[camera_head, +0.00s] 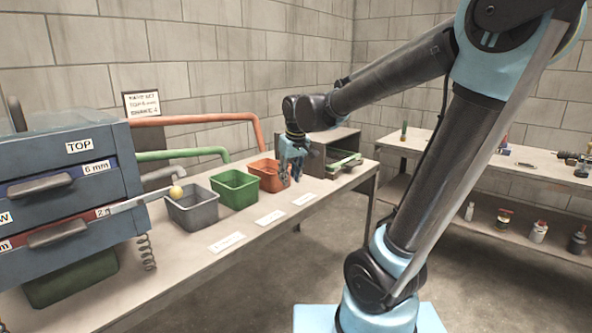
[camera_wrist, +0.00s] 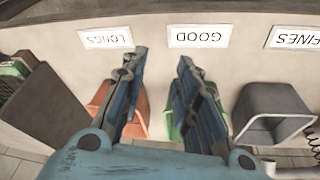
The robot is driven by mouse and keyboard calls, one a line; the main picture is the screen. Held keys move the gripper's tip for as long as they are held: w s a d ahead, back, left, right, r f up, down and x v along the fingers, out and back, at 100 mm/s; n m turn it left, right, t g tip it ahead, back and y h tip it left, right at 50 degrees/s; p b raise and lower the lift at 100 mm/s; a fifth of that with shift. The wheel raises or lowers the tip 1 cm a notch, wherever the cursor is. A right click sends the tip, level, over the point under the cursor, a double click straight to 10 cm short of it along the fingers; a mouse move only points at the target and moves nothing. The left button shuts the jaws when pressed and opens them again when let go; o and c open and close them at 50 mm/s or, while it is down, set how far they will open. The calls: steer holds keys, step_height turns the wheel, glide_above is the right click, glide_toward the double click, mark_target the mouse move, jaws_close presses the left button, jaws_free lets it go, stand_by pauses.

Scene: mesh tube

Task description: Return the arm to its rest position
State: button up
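My arm reaches left and down across the bench. My gripper (camera_head: 291,178) hangs just in front of the orange bin (camera_head: 262,170), hiding part of it. In the wrist view my gripper (camera_wrist: 162,60) has its two blue fingers apart, with nothing between them. The bench (camera_wrist: 220,65) shows behind the fingers, with the orange bin (camera_wrist: 138,118) and the green bin (camera_wrist: 172,122) partly hidden by them. I cannot tell the exact height of the fingertips above the bench.
A green bin (camera_head: 235,188) and grey bin (camera_head: 193,209) stand left of my gripper. An open box (camera_head: 335,150) is just right. A shelf (camera_head: 510,175) stands at right; floor between is clear.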

steer(key=s+d+f+m, duration=0.2)
steer(key=s+d+f, duration=0.2)
steer(key=s+d, duration=0.3)
steer(key=s+d+f+m+h, duration=0.1)
steer(key=s+d+f+m, duration=0.1)
steer(key=s+d+f, duration=0.2)
steer(key=s+d+f+m+g, duration=0.1)
steer(key=s+d+f, duration=0.3)
steer(key=s+d, duration=0.6)
steer(key=shift+d+f+m, duration=0.25)
steer(key=shift+m, duration=0.35)
steer(key=shift+a, duration=0.1)
